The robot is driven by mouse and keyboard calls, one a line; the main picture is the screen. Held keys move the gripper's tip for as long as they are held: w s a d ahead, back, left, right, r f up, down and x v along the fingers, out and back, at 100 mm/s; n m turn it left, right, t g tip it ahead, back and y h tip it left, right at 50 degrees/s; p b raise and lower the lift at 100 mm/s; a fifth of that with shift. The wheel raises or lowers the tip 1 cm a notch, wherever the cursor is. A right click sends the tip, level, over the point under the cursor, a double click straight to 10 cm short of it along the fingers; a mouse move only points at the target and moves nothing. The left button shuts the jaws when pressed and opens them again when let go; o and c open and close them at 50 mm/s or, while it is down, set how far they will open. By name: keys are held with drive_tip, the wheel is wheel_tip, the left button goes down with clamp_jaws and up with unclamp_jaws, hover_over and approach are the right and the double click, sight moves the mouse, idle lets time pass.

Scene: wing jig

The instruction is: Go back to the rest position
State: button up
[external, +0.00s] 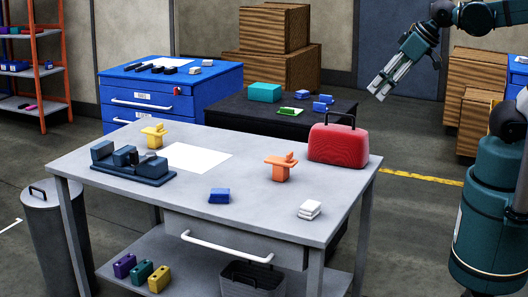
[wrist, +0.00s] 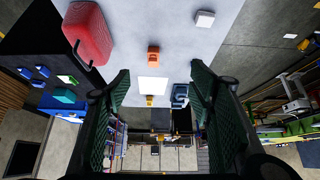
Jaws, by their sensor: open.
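My gripper (external: 379,88) hangs in the air at the upper right of the external view, beyond the table's right end and apart from everything. In the wrist view my gripper (wrist: 158,88) shows its two dark green fingers spread wide with nothing between them. The grey table (external: 120,205) stands below and to the left of it. On the table are a red case (external: 338,147), an orange piece (external: 281,168), a yellow piece (external: 154,136), a blue block (external: 219,195), a white block (external: 310,210) and a dark blue jig (external: 130,165).
A white sheet (external: 198,158) lies flat on the table. A black table (external: 240,113) with small items and a blue drawer cabinet (external: 160,105) stand behind. Wooden crates (external: 470,90) stand near the arm at right. The air around my gripper looks clear.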

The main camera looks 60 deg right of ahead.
drive_tip(key=shift+f+b, duration=1.55)
drive_tip(key=shift+f, duration=0.3)
